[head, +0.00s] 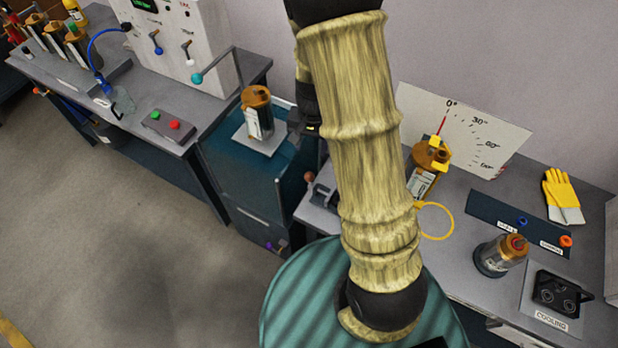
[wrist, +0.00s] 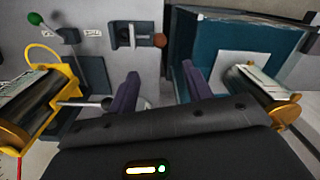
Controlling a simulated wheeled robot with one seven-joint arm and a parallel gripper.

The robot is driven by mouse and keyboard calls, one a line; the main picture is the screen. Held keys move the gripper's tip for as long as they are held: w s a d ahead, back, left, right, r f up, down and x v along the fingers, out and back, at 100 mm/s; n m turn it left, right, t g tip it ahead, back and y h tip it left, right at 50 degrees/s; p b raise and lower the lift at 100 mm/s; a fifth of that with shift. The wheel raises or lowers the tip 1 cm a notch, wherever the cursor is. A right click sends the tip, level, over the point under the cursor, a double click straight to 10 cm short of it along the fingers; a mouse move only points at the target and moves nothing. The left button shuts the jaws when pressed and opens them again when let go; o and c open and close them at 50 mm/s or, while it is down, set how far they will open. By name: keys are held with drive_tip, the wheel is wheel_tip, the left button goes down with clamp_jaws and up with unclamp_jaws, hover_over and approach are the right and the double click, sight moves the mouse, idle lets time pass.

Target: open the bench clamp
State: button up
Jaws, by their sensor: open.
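What looks like the bench clamp (head: 323,191) is a dark grey fitting on the bench edge, partly behind my arm, with a brown ball knob (head: 309,177). In the wrist view the fitting (wrist: 124,36) and its knob (wrist: 160,40) lie beyond the fingertips. My gripper (wrist: 160,82) is open, its two purple fingers apart with nothing between them. It is apart from the fitting. In the head view my arm hides the gripper. An amber pump tube (head: 424,180) with yellow parts stands on the bench right of my arm; a similar tube (wrist: 35,105) fills the wrist view's left.
A teal cabinet (head: 228,180) left of the clamp carries another amber tube (head: 257,112) on a white pad. An angle-scale board (head: 480,135), yellow gloves (head: 563,196), a tube in a round holder (head: 500,256) and a cooling plate (head: 556,296) occupy the right bench. The left floor is clear.

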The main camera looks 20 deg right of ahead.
sight(309, 176)
drive_tip(key=f, duration=0.5)
drive_tip(key=f+p, duration=0.1)
drive_tip(key=f, duration=1.1)
drive_tip(key=shift+a+f, duration=0.15)
drive_tip(key=shift+a, duration=0.1)
drive_tip(key=shift+w, duration=0.1)
clamp_jaws()
